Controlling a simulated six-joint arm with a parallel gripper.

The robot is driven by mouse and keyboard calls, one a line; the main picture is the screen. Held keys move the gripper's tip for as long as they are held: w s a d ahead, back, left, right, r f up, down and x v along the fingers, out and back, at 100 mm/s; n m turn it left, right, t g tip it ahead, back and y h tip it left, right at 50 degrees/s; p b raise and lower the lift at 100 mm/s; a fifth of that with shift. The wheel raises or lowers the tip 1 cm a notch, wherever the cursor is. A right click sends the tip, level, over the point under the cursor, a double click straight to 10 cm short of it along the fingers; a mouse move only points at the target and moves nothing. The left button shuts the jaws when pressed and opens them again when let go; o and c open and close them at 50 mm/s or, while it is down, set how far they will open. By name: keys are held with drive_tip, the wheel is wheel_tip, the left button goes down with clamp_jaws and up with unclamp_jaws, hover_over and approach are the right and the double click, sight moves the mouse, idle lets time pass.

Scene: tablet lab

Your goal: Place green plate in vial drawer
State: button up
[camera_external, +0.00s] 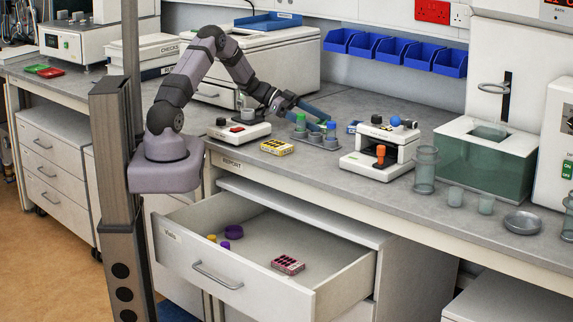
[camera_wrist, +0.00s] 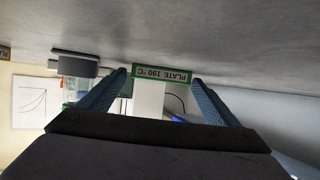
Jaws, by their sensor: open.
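My gripper (camera_external: 318,116) is over the bench beside a rack of green- and blue-capped vials (camera_external: 316,137). Its two blue fingers are apart in the wrist view (camera_wrist: 160,78), with nothing seen held between them. A flat green piece (camera_external: 37,68) lies on the bench at the far left, far from my gripper; I cannot tell if it is the green plate. The wrist view shows a green-edged sign reading "PLATE 190 °C" (camera_wrist: 162,75) upside down beyond the fingertips. The vial drawer (camera_external: 225,277), labelled Vials, is pulled open below the bench.
In the drawer are a pink-and-black well plate (camera_external: 288,265), purple caps (camera_external: 233,232) and small yellow caps. A yellow plate (camera_external: 277,147) lies on the bench. A white device with an orange knob (camera_external: 380,155) stands right of the rack. Much of the drawer floor is bare.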

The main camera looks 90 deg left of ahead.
drive_tip(key=shift+r, duration=0.25)
drive_tip(key=b+v, duration=0.2)
drive_tip(key=v, duration=0.3)
drive_tip(key=shift+s+a, duration=0.25)
drive_tip(key=shift+s, duration=0.15)
drive_tip(key=shift+o, duration=0.5)
drive_tip(key=shift+v, duration=0.8)
